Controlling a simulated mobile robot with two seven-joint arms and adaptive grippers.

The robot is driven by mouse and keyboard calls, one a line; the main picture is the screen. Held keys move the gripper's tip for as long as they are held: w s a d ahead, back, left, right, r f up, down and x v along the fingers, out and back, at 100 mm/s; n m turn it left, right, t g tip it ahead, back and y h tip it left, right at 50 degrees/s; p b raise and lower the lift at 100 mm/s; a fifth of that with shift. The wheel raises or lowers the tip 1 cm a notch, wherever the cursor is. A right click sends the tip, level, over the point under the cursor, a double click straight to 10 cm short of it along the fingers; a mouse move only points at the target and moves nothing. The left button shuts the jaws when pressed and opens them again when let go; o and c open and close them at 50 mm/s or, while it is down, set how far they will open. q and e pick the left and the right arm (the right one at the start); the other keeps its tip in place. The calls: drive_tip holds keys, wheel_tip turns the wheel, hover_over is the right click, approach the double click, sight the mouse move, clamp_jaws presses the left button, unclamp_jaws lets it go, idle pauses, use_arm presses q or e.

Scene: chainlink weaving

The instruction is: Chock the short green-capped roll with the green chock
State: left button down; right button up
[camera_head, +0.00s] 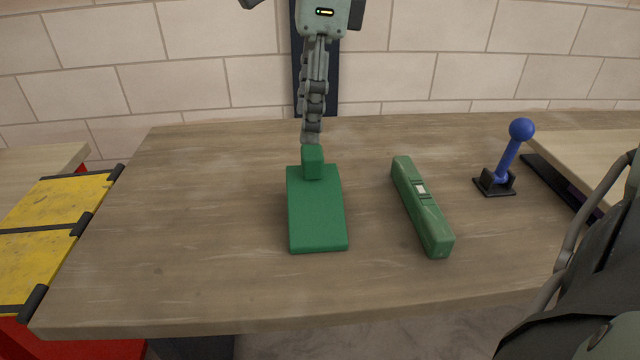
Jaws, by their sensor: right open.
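The green chock (317,210) lies on the wooden table, a flat block with a small raised block, like a grip, at its far end. My right gripper (312,138) comes down from the top of the view. Its dark fingers are seen edge-on, one behind the other, with the tips just above or behind the raised block. It is open; I cannot tell whether it touches the chock. The short green-capped roll is not in view. My left gripper is not in view.
A green spirit level (421,207) lies right of the chock. A blue ball-topped lever (508,152) stands farther right on a dark base. A yellow-topped case (40,238) is at the left table edge. The tabletop (190,240) left of the chock is clear. A tiled wall is behind.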

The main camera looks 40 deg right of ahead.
sight(314, 150)
drive_tip(key=f, duration=0.6)
drive_tip(key=shift+d+f, duration=0.3)
drive_tip(key=shift+a+f, duration=0.1)
drive_tip(key=shift+f, duration=0.35)
clamp_jaws()
